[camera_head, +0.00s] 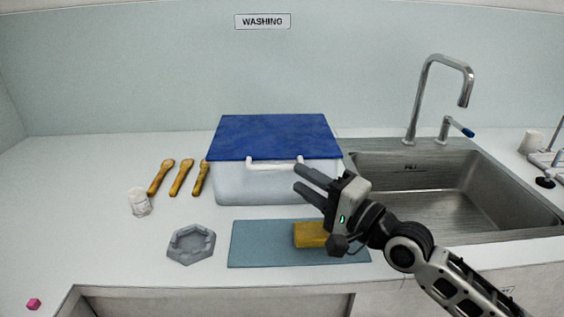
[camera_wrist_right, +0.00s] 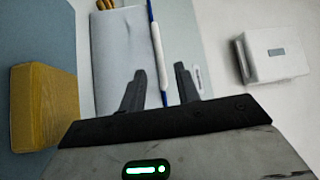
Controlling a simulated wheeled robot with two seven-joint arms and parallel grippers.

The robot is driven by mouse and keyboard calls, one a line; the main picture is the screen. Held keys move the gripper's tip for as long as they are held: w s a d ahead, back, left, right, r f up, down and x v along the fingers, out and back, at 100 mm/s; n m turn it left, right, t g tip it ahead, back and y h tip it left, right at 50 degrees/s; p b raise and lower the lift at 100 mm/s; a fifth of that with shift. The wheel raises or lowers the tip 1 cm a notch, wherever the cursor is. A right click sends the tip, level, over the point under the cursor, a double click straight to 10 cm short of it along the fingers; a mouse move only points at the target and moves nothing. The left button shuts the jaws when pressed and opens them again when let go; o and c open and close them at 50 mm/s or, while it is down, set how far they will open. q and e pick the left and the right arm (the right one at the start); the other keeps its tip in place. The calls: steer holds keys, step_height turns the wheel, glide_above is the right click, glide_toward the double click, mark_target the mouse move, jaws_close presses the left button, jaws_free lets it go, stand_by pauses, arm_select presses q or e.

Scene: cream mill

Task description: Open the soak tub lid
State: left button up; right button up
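The soak tub (camera_head: 255,185) is a whitish box on the counter in the head view. Its blue lid (camera_head: 272,135) lies flat and closed on top, with a white bar handle (camera_head: 275,162) along the front edge. My right gripper (camera_head: 297,177) is at the handle's right end, in front of the tub. In the right wrist view its two fingers (camera_wrist_right: 158,80) are apart, with the handle (camera_wrist_right: 158,50) running between and beyond the tips. The fingers do not look closed on it. My left gripper is out of view.
A yellow block (camera_head: 310,235) lies on a blue-grey mat (camera_head: 265,245) below my right gripper. A grey hexagonal dish (camera_head: 191,245), a white cup (camera_head: 139,203) and brown-handled tools (camera_head: 181,178) stand left. A sink (camera_head: 440,190) with a tap (camera_head: 425,95) is right.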

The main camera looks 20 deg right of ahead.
mark_target(282, 168)
steer(key=x, duration=0.6)
steer(key=shift+w+a, duration=0.1)
jaws_close()
